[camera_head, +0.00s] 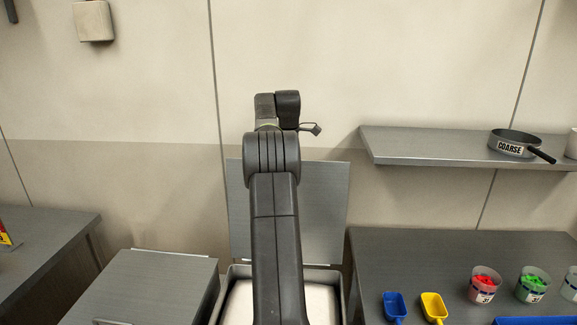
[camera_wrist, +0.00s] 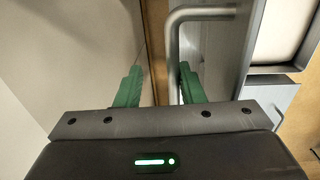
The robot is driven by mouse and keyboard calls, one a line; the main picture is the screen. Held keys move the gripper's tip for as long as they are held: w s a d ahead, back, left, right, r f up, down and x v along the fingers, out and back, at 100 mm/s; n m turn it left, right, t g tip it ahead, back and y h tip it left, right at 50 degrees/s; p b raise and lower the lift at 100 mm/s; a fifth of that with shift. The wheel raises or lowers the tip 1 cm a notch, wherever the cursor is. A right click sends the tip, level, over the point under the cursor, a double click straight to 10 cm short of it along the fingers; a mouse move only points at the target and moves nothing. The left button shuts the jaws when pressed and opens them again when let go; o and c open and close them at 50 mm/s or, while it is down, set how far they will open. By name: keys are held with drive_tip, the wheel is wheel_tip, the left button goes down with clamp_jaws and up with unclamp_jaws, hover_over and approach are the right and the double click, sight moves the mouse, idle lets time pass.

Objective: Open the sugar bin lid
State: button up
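In the head view a grey metal lid (camera_head: 325,200) stands raised, nearly upright, behind an open bin (camera_head: 338,276) with white contents (camera_head: 320,302). No label shows, so I cannot tell its name. My arm hides the middle of the lid and bin. In the wrist view my gripper (camera_wrist: 160,82) has its two green fingers spread apart. A bent grey bar handle (camera_wrist: 173,60) runs between them, close to the right finger; I cannot tell whether they touch. The bin's white contents (camera_wrist: 282,28) show at the upper right there.
A second bin with a shut lid (camera_head: 150,285) stands left of the open one. On the right, a counter (camera_head: 400,255) holds blue and yellow scoops and several cups. A wall shelf (camera_head: 430,145) above it carries a pan (camera_head: 515,143) labelled COARSE.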

drive_tip(key=shift+r, duration=0.15)
idle(0.3)
wheel_tip(320, 180, up, 7)
drive_tip(key=shift+s+r, duration=0.2)
drive_tip(key=shift+s, duration=0.1)
drive_tip(key=shift+f, duration=0.15)
idle(0.3)
wheel_tip(320, 180, down, 7)
idle(0.7)
